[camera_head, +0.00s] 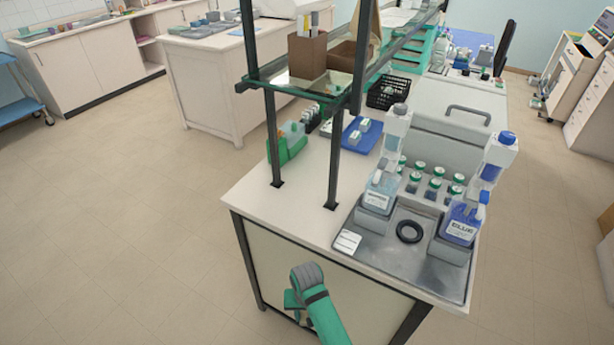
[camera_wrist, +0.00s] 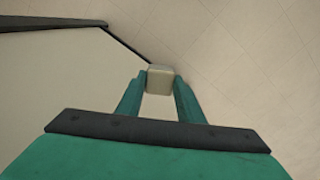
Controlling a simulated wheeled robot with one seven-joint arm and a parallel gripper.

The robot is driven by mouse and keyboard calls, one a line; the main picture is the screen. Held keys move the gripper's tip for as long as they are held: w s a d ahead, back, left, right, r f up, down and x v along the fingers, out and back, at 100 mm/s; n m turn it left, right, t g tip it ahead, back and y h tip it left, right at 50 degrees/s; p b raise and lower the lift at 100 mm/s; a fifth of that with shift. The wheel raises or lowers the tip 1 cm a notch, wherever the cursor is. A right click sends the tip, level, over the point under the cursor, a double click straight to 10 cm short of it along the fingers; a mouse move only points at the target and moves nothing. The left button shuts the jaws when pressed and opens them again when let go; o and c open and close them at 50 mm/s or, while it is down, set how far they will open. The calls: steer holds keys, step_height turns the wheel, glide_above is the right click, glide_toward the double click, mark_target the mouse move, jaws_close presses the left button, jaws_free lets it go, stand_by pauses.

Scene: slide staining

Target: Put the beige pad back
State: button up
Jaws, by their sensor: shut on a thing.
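My gripper (camera_wrist: 160,92) has its two green fingers shut on a small beige pad (camera_wrist: 160,79), seen in the wrist view. The pad sits between the fingertips, with the tile floor behind it. In the head view my gripper (camera_head: 294,302) is low, in front of the bench's front panel and below its worktop. The pad cannot be made out in that view.
The bench worktop (camera_head: 285,207) carries a metal tray (camera_head: 400,262) with a black ring (camera_head: 409,231), staining bottles and several green-capped vials. A white labelled card (camera_head: 347,241) lies at the tray's left. Dark shelf posts (camera_head: 337,155) rise from the worktop. Open floor lies left.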

steer(key=shift+s+f, duration=0.1)
steer(key=shift+s, duration=0.05)
steer(key=shift+w+a+r, duration=0.5)
steer(key=shift+w, duration=0.15)
steer(key=shift+s+d+f, duration=0.55)
steer(key=shift+s, duration=0.15)
